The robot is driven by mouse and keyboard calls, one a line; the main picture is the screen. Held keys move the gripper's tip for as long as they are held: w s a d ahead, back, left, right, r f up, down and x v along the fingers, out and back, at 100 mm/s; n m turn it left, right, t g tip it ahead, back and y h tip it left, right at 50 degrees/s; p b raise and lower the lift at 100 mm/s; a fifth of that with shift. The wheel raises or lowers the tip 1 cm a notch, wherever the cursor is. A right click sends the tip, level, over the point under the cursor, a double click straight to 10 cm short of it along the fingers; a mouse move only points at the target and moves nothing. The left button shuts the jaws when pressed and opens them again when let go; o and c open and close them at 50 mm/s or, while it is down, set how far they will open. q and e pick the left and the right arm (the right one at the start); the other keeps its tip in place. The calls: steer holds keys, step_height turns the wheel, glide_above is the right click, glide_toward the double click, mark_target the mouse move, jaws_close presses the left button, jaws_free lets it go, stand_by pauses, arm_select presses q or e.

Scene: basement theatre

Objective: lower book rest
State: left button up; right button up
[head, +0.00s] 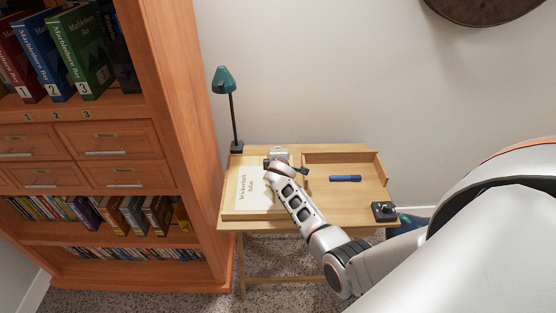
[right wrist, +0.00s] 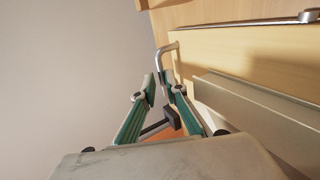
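The book rest (head: 232,216) is a pale wooden board on the left half of the small desk. A cream book titled Atlas (head: 250,188) lies on it; I cannot tell the board's exact tilt. My right gripper (head: 273,164) is at the far right corner of the book and hides part of that area. In the right wrist view its green-sided fingers (right wrist: 160,82) stand slightly apart. A bent metal rod (right wrist: 166,47) on a pale wooden surface has its end at the gap between the fingertips; contact is unclear. My left gripper is in neither view.
A teal lamp (head: 223,80) stands at the back left, beside a tall bookcase (head: 190,130). The wall is close behind.

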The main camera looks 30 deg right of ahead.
steer(key=v, duration=1)
steer(key=shift+s, duration=0.1)
steer(key=s, duration=0.5)
steer(key=s+f+m+g, duration=0.1)
steer(key=s, duration=0.3)
steer(key=s+f+m, duration=0.1)
steer(key=s, duration=0.4)
steer(key=shift+s+d+g, duration=0.3)
steer(key=shift+g, duration=0.1)
steer(key=s+a+r+m+g+y, duration=0.1)
steer(key=s+a, duration=0.2)
steer(key=s, duration=0.7)
steer(key=s+a+r+m+g+y, duration=0.1)
steer(key=s+a+m, duration=0.1)
steer(key=s, duration=0.7)
steer(key=w+a+f+m+t+y, duration=0.1)
steer(key=a+f+m+t+y, duration=0.1)
steer(key=a+f+y, duration=0.5)
steer(key=shift+w+a+f+t, duration=0.3)
steer(key=shift+a+f+t, duration=0.5)
steer(key=shift+a+f, duration=3.1)
steer(key=shift+a+r, duration=0.8)
steer(key=shift+d+m, duration=0.1)
steer(key=shift+m, duration=0.2)
